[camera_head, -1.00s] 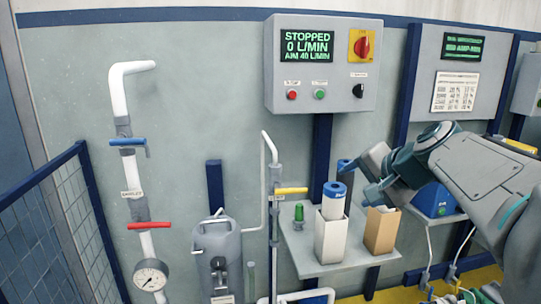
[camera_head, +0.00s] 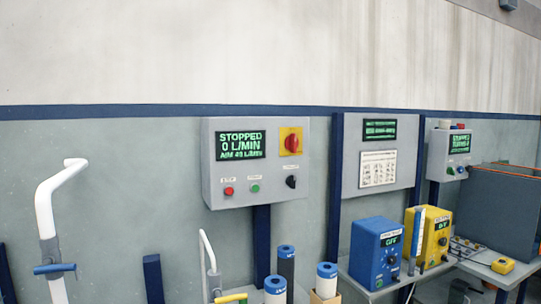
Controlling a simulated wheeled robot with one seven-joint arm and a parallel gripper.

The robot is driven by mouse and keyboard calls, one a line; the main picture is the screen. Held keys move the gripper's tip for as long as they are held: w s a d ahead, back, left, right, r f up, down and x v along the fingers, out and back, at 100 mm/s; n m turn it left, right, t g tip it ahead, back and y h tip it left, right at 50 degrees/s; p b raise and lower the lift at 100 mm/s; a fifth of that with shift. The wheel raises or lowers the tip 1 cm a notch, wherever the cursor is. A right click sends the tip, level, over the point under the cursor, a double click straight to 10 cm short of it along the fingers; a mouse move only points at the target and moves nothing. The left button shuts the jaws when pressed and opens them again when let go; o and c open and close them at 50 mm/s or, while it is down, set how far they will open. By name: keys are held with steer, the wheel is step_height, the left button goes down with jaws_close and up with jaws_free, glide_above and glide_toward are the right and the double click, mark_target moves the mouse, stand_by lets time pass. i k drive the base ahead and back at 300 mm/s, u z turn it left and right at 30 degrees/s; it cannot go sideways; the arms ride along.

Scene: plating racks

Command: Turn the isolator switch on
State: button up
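The isolator switch (camera_head: 291,142) is a red rotary knob on a yellow plate, at the upper right of a grey control box (camera_head: 214,178) on the wall. The exact angle of its handle is too small to tell. The box's green display (camera_head: 240,145) reads STOPPED, 0 L/MIN, with an aim line below. Under it are a red button (camera_head: 229,191), a green button (camera_head: 255,188) and a black selector knob (camera_head: 291,182). My gripper is not in view, and nothing covers the front of the box.
White pipework with a blue-handled valve (camera_head: 54,269) stands at left. Blue-capped cylinders (camera_head: 275,286) stand below the box. A blue unit (camera_head: 377,250) and a yellow unit (camera_head: 428,235) sit on a shelf at right. The wall above is bare.

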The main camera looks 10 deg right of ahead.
mark_target(292, 143)
steer(key=z, duration=0.9)
steer(key=i, duration=0.35)
steer(key=u, duration=1.2)
